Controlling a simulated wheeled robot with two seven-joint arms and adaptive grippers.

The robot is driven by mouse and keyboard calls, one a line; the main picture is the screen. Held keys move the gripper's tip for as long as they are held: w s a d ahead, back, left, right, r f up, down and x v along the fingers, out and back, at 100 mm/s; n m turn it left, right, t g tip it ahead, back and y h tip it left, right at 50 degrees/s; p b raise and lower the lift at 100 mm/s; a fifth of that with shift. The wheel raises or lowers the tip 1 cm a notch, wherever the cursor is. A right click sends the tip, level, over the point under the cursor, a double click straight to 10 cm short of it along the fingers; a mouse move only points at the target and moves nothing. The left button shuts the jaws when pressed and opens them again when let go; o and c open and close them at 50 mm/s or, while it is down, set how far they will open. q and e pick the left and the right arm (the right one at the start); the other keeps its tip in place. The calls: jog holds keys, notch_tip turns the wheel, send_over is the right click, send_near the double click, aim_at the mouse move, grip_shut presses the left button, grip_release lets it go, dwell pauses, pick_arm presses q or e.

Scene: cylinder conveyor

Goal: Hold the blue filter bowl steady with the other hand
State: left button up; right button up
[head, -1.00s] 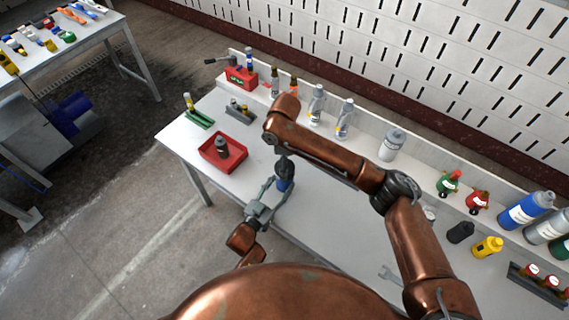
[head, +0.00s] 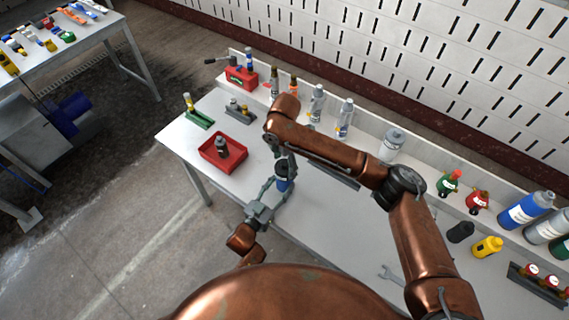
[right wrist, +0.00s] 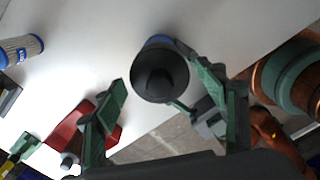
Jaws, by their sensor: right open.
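In the head view my right forearm partly hides this gripper (head: 287,155). My left gripper (head: 273,193) reaches in from the front with its fingers beside the blue bowl. Whether they press on it cannot be made out.
A red tray (head: 238,164) with a grey part stands to the left on the table (head: 320,215). Several bottles line the back ledge, including a grey one (head: 391,145). A wrench (head: 390,273) lies near the front right.

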jog(key=shift+f, duration=0.15)
jog(key=shift+f, duration=1.15)
jog(key=shift+c, duration=0.5)
jog(key=c, duration=1.3)
jog(key=shift+o, duration=0.2)
jog(key=m, duration=0.5)
jog(key=shift+m, duration=0.5)
